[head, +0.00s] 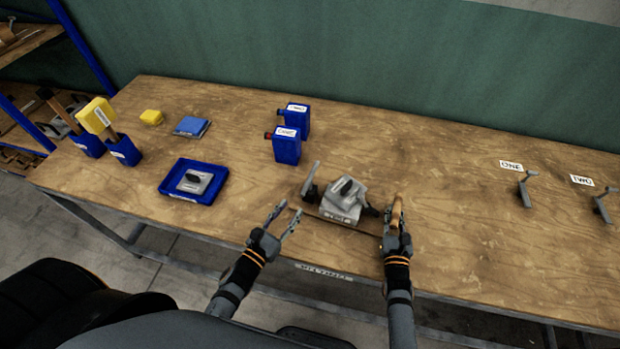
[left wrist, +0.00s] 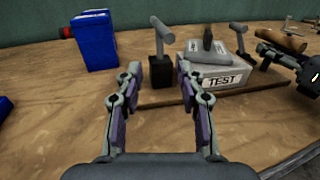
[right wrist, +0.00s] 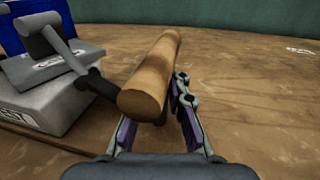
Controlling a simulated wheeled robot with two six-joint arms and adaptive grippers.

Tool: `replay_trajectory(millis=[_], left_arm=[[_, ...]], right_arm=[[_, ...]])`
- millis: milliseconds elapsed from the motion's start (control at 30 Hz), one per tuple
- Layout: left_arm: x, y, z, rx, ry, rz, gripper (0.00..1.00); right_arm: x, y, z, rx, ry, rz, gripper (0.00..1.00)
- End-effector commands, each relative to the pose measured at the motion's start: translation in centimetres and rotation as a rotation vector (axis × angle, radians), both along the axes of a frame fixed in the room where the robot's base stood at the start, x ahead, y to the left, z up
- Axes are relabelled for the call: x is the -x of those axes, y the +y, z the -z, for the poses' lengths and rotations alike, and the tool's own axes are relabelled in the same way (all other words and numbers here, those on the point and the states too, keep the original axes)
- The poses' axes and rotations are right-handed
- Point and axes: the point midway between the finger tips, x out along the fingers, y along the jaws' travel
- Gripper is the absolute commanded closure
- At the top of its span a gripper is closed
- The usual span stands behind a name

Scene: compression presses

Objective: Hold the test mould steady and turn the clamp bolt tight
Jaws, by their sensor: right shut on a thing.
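The grey test mould (head: 343,202), labelled TEST, sits on a thin wooden base near the table's front edge. The left wrist view shows its label face (left wrist: 222,80). A dark upright post with a T-shaped top (head: 310,182) stands at its left end. My right gripper (head: 393,228) is shut on the wooden handle. My left gripper (head: 277,216) is open and empty, left of the mould and apart from it.
A blue tray (head: 168,188) holding a grey block stands to the left. Two blue canisters (head: 287,145) stand behind. Yellow and blue items lie at the far left. Metal handles labelled ONE (head: 524,190) and TWO (head: 602,207) stand at the right. Table between is clear.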

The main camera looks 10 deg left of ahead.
Motion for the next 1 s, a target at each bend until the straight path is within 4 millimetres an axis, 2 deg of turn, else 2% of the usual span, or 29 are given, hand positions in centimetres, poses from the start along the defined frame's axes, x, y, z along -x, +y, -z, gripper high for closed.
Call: replay_trajectory(millis=[167, 433, 1000], left_arm=[[0.1, 0.0, -0.1, 0.000, -0.001, 0.000, 0.60], [-0.6, -0.1, -0.2, 0.000, -0.002, 0.004, 0.25], [-9.5, -2.8, -0.2, 0.002, -0.002, 0.004, 0.25]], right_arm=[[0.0, 0.0, -0.1, 0.000, -0.002, 0.000, 1.00], [0.0, 0.0, -0.1, 0.000, -0.002, 0.000, 1.00], [0.0, 0.0, -0.1, 0.000, -0.002, 0.000, 1.00]])
